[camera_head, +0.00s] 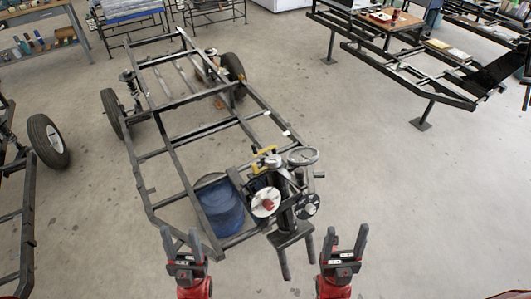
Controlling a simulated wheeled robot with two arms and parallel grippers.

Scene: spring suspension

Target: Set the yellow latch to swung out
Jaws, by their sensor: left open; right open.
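My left gripper (181,235) is open and empty, in front of and to the left of the mechanism. My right gripper (347,239) is open and empty, in front of and to the right of it. Both are apart from the latch.
The mechanism stands at the near end of a dark metal chassis frame (176,157) with wheels. A blue drum (220,208) is left of it. A wheel (48,141) stands at the far left. Another frame (405,70) is at the upper right. The floor at right is clear.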

